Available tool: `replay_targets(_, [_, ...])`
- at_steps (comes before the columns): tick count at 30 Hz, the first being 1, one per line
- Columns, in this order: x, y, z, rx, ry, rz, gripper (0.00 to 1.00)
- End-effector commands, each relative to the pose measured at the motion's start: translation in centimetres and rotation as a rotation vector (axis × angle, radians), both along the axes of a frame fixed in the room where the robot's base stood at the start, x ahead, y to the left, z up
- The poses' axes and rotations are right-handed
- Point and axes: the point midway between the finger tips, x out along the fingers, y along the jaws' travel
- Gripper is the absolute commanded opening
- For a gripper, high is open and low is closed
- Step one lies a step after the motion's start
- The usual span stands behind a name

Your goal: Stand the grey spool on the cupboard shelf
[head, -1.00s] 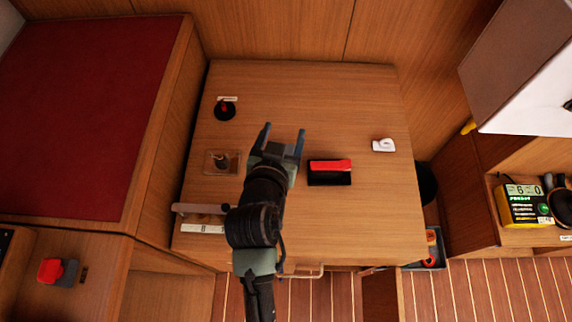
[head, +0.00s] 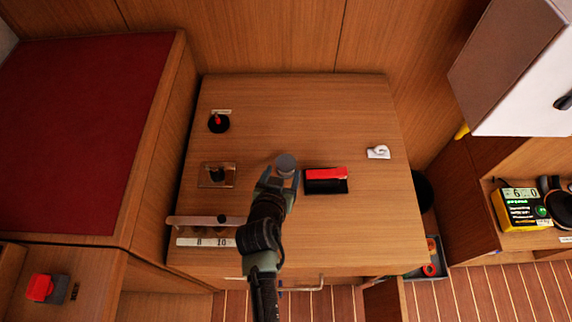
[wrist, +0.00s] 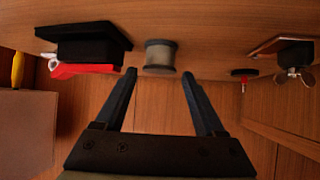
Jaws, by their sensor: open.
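The grey spool (head: 286,165) stands on the wooden table top (head: 300,105), left of the black and red block. In the wrist view the spool (wrist: 160,57) has wide flanges and a paler middle. My gripper (head: 283,177) is open at the near side of the spool. In the wrist view its fingertips lie to either side of the spool, which shows just beyond them. I cannot tell whether they touch it. A white-doored cupboard (head: 525,85) is at the upper right; its inside is hidden. An open shelf (head: 520,238) below it holds a yellow device.
A black block with a red top (head: 326,180) stands close right of my gripper. A white item (head: 378,152), a black disc with a red knob (head: 218,122) and a small plate with a dark fitting (head: 216,175) are on the table. A raised rail (head: 195,221) runs along the near left.

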Motion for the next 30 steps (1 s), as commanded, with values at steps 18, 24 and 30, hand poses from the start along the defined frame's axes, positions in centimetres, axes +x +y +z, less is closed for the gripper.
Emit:
replay_targets(18, [3.6, -0.7, -2.4, 0.000, 0.000, 0.001, 0.72])
replay_targets(24, [3.6, -0.7, -2.4, 0.000, 0.000, 0.001, 0.43])
replay_targets(30, [3.6, -0.7, -2.4, 0.000, 0.000, 0.001, 0.07])
